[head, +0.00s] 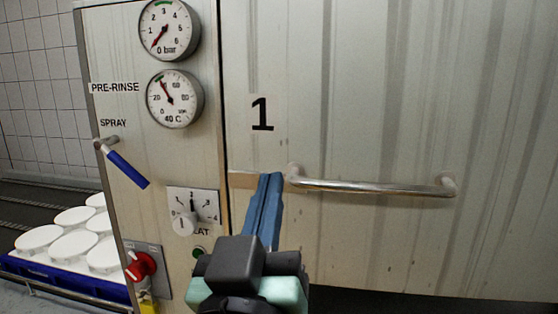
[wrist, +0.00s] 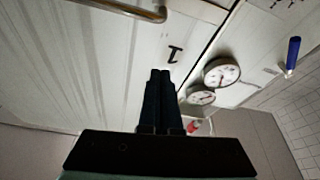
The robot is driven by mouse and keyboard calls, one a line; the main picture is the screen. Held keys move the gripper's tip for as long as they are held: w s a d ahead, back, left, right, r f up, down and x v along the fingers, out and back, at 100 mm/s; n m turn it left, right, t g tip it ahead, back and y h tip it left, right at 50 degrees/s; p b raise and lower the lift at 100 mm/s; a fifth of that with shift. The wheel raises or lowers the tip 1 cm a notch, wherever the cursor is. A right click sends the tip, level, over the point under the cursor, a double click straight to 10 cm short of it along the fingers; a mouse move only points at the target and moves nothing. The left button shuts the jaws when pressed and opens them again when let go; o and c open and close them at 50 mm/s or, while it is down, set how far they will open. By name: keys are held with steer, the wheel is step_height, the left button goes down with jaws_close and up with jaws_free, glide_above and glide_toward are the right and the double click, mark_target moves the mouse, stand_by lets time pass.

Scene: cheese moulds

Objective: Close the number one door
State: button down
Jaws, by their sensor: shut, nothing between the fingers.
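The number one door (head: 360,90) is a streaked pale metal panel with a black "1" and a horizontal bar handle (head: 375,187). It fills the right of the head view. In the wrist view the door (wrist: 60,70) shows with its "1", and the handle (wrist: 120,7) is at the top. The door's left edge runs beside the control panel; I cannot tell whether it is fully shut. My gripper (head: 270,177) is shut and empty, its blue fingers together just left of the handle's left end. Its fingertips also show in the wrist view (wrist: 160,74). I cannot tell whether they touch the door.
The control panel (head: 130,60) left of the door carries two gauges, a blue-handled spray lever (head: 127,168), a dial (head: 184,222) and a red switch (head: 140,265). White moulds (head: 75,243) stand in a blue crate (head: 60,283) at the lower left. A dark gap lies below the door.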

steer(key=p+x, duration=0.4)
steer(key=x, duration=0.5)
glide_toward(280, 143)
steer(key=shift+w+d+r+p, duration=0.2)
steer(key=shift+w+d+p, duration=0.1)
steer(key=shift+w+d, duration=0.75)
step_height(280, 143, down, 51)
steer(key=b, duration=4.5)
steer(key=shift+b, duration=0.3)
steer(key=shift+r, duration=0.15)
